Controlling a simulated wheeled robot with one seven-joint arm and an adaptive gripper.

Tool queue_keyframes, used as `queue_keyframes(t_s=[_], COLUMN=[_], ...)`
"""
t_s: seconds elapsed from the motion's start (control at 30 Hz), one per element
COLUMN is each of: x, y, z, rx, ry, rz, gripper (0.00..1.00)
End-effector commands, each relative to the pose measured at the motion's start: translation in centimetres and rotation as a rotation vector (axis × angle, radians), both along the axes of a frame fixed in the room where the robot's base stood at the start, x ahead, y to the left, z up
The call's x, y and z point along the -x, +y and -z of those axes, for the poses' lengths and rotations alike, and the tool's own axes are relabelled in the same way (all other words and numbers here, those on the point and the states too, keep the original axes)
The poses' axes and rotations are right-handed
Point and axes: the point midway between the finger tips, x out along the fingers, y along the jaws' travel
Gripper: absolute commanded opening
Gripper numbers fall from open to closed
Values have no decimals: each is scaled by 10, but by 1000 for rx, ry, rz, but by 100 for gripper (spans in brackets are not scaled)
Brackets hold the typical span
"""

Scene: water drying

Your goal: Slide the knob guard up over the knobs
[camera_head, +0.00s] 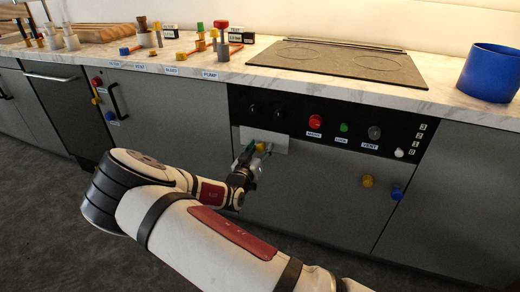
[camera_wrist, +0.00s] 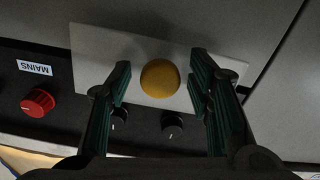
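The knob guard is a flat white plate (camera_head: 281,143) on the front of the unit, with a round yellow knob (camera_wrist: 160,78) on its face. The plate (camera_wrist: 92,50) also shows in the wrist view. Two dark knobs, one on the left (camera_head: 252,107) and one on the right (camera_head: 277,112), sit uncovered on the black panel just above the plate. They also show in the wrist view, below the plate's edge there. My gripper (camera_wrist: 160,80) is open, its fingers on either side of the yellow knob with visible gaps. In the head view my gripper (camera_head: 250,158) partly hides the plate.
Right along the black panel are a red MAINS knob (camera_head: 315,121), a green button (camera_head: 344,127), a grey VENT knob (camera_head: 374,133) and a white knob (camera_head: 399,153). Yellow (camera_head: 367,181) and blue (camera_head: 397,192) knobs sit lower right. A countertop (camera_head: 215,62) overhangs above.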

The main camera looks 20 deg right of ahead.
Motion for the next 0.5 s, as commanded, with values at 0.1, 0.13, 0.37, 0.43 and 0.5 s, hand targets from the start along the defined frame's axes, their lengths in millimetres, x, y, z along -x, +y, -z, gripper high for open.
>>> queue_keyframes(t_s=[0.1,0.13,0.37,0.43,0.5], x=[0,0,0,0,0], y=[0,0,0,0,0], z=[0,0,-1,-8,-21], rx=[0,0,-1,-1,-3], ry=[0,0,-1,-1,-3], rz=[0,0,0,1,1], gripper=[18,11,0,0,0])
